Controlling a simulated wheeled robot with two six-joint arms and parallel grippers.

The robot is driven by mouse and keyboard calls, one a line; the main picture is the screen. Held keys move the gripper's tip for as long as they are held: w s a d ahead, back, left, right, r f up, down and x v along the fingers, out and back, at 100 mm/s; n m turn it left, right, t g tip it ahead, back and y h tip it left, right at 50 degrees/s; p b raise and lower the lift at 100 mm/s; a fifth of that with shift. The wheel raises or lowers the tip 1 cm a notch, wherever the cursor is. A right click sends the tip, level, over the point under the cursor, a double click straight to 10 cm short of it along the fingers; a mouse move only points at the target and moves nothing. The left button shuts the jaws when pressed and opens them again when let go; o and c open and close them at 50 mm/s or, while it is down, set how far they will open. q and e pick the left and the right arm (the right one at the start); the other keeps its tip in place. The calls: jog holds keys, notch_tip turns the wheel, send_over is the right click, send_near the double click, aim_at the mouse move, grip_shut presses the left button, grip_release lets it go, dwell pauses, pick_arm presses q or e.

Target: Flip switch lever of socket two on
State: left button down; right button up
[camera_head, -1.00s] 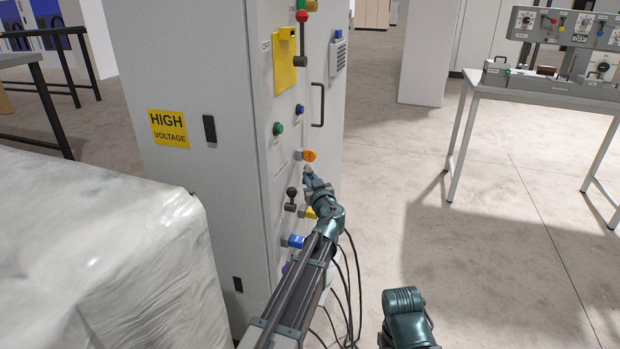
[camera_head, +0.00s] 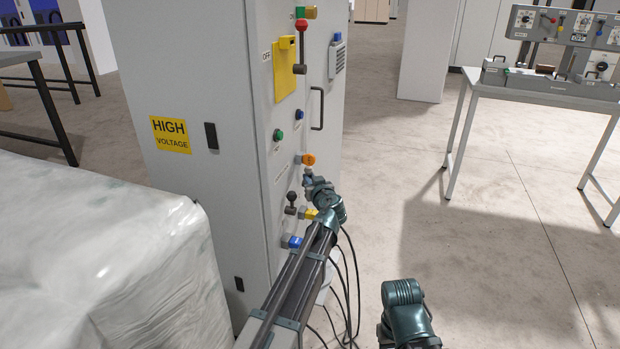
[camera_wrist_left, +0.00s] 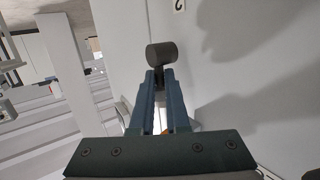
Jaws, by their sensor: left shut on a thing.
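My left gripper (camera_head: 309,180) is at the front panel of the grey cabinet, just below an orange socket (camera_head: 308,160). In the left wrist view its two blue fingers (camera_wrist_left: 160,78) are shut on a dark switch lever (camera_wrist_left: 161,54) with a cylindrical end. The label "2" (camera_wrist_left: 179,5) is on the panel just beyond it. In the head view my gripper and wrist hide most of this lever. Another lever with a dark ball knob (camera_head: 291,197) stands to the lower left, near a yellow socket (camera_head: 310,214). My right gripper is out of view.
A blue socket (camera_head: 294,242) sits lower on the panel. A yellow plate (camera_head: 285,72), a red-topped lever (camera_head: 301,45) and a black handle (camera_head: 317,108) are above. A wrapped pallet (camera_head: 110,250) stands front left. Open floor lies right, with a table (camera_head: 545,88) beyond.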

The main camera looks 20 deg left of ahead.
pick_arm(q)
jog(key=c, duration=0.9)
grip_release()
jog(key=p+v, duration=0.2)
jog(key=v, duration=1.1)
jog(key=shift+s+d+r, duration=0.1)
jog(key=shift+s+d, duration=0.15)
jog(key=shift+s, duration=0.05)
jog(key=s+d+r+m+g+h+p, duration=0.1)
jog(key=s+d+m+g+h+p, duration=0.1)
jog(key=s+p, duration=0.5)
jog(key=s+d+r+m+g+h+p, duration=0.1)
jog(key=s+d+m+g+h+p, duration=0.2)
jog(key=s, duration=0.9)
jog(key=s+d+r+m+g+h+p, duration=0.1)
jog(key=s+d+m+g+h+p, duration=0.1)
jog(key=s+d+m+g+p, duration=0.3)
jog(key=shift+s+d+r+g+p, duration=0.15)
jog(key=shift+s+d+g+p, duration=0.35)
jog(key=shift+s+g+p, duration=0.55)
jog(key=shift+s+d+r+g+p, duration=0.15)
jog(key=shift+s+d+g+p, duration=0.25)
jog(key=shift+s+p, duration=0.7)
jog(key=shift+s+d+r+g+p, duration=0.1)
jog(key=shift+s+d+g+p, duration=0.5)
jog(key=shift+p, duration=0.95)
